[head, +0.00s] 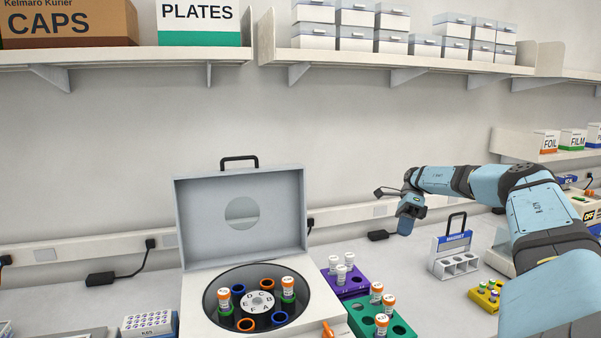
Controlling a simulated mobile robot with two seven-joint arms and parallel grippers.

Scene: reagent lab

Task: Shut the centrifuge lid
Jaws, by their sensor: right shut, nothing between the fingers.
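The centrifuge (199,312) stands on the bench at the lower middle, a pale grey box with a round dark rotor well. Its lid (205,225) is open and stands upright at the back, with a round window and a black handle (239,162) on its top edge. In the rotor (257,302), orange-capped tubes sit at the left and right, among coloured rings. My right gripper (380,193) is shut and empty, in the air to the right of the lid and apart from it. My left gripper is out of view.
Right of the centrifuge are a purple rack (352,284) and a green rack (401,330) with capped tubes. Farther right are a white handled carrier (444,266) and a yellow rack (483,297). A blue-sided rack (149,324) stands left. Shelves hang above.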

